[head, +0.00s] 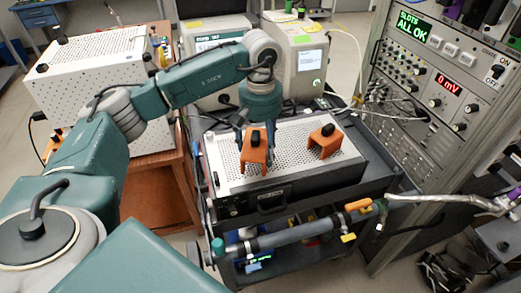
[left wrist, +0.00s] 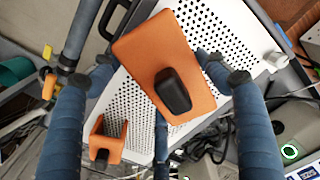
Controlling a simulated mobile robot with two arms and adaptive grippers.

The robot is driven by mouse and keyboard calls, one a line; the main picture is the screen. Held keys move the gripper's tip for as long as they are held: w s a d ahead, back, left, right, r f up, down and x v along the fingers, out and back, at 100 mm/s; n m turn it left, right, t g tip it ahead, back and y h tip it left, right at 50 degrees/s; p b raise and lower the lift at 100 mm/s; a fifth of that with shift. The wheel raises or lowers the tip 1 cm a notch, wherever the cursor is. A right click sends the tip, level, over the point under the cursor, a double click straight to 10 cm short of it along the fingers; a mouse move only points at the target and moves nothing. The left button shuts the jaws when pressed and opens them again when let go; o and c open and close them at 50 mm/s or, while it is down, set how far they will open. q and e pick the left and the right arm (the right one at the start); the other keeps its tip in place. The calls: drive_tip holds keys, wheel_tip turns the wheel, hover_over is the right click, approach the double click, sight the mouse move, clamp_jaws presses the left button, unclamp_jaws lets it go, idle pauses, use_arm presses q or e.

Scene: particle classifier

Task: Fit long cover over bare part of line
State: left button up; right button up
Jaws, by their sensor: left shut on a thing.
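My left gripper (head: 256,131) is above the perforated white top of the instrument on the cart, shut on an orange cover (head: 255,155) with a black knob. In the left wrist view the same cover (left wrist: 150,50) lies between the two blue fingers. A second orange cover (head: 323,146) with a black knob stands on the perforated top, to the right; it also shows in the left wrist view (left wrist: 118,145). A grey line (head: 295,236) runs along the cart's front; a silvery stretch (head: 435,201) continues right. My right gripper is not in view.
The perforated instrument (head: 226,176) sits on a dark cart. An orange handle (head: 358,205) and a yellow tag (head: 348,238) are at the line's right end. A tall rack (head: 440,110) stands at the right. A perforated white box (head: 70,100) stands at the left.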

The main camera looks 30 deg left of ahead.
use_arm(q)
wheel_tip(320, 180, down, 3)
drive_tip(key=shift+r, duration=0.1)
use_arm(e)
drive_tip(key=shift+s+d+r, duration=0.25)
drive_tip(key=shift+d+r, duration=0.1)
use_arm(q)
drive_tip(key=shift+f, duration=0.2)
drive_tip(key=o, duration=1.3)
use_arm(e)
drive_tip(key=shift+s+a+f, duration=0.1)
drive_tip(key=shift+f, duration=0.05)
use_arm(q)
drive_tip(key=shift+r, duration=0.1)
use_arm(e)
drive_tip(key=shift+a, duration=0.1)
